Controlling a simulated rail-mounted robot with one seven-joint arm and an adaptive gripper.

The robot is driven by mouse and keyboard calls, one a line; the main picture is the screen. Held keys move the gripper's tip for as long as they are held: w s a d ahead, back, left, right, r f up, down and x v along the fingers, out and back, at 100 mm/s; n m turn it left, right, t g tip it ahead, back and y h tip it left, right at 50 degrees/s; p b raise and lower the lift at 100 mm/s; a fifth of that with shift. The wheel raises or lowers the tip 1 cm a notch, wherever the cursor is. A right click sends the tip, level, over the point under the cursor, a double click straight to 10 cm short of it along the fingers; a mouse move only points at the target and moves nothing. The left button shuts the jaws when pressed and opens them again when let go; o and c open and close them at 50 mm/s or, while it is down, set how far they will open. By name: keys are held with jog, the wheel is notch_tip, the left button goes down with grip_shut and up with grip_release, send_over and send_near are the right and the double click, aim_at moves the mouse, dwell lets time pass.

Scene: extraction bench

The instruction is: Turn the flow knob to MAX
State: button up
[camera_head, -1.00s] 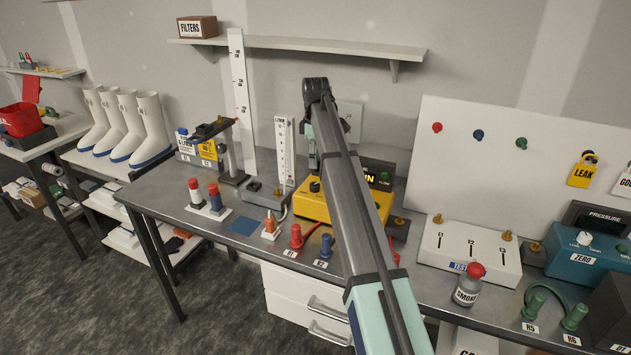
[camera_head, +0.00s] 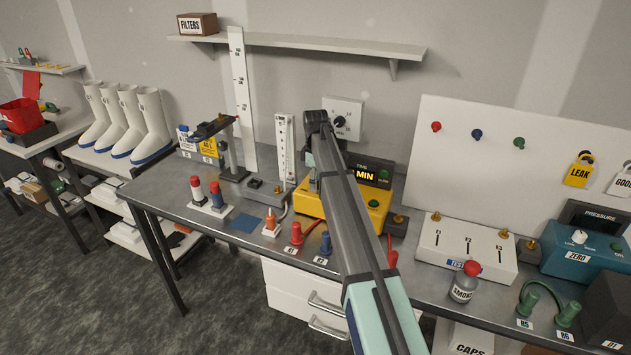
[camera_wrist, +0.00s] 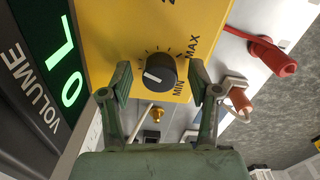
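The yellow box (camera_head: 312,204) stands on the bench, with a dark display above it. In the wrist view, its black knob (camera_wrist: 160,72) sits on the yellow face (camera_wrist: 112,30), with tick marks around it. The words MIN and MAX stand to the knob's right. The knob's white mark points left, away from both words. My gripper (camera_wrist: 160,76) is open, with one finger on each side of the knob and a visible gap on the right. Contact on the left cannot be told. In the head view, my arm hides most of the gripper and knob.
A green-lit display marked VOLUME (camera_wrist: 45,75) is close on the left in the wrist view. A wall plate with a dial (camera_head: 343,120) is behind the box. A white box (camera_head: 468,247) is to the right.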

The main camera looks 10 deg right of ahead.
jog(key=c, duration=1)
jog(key=shift+m, duration=0.4)
jog(key=m, duration=0.4)
jog(key=shift+s+m+b, duration=0.1)
jog(key=shift+m+b, duration=0.2)
jog(key=m, duration=0.5)
jog(key=shift+a+m, duration=0.1)
jog(key=shift+m, duration=0.2)
jog(key=m, duration=0.5)
jog(key=shift+b, duration=0.3)
jog(key=m, duration=0.6)
jog(key=shift+a, duration=0.1)
jog(key=shift+m, duration=0.3)
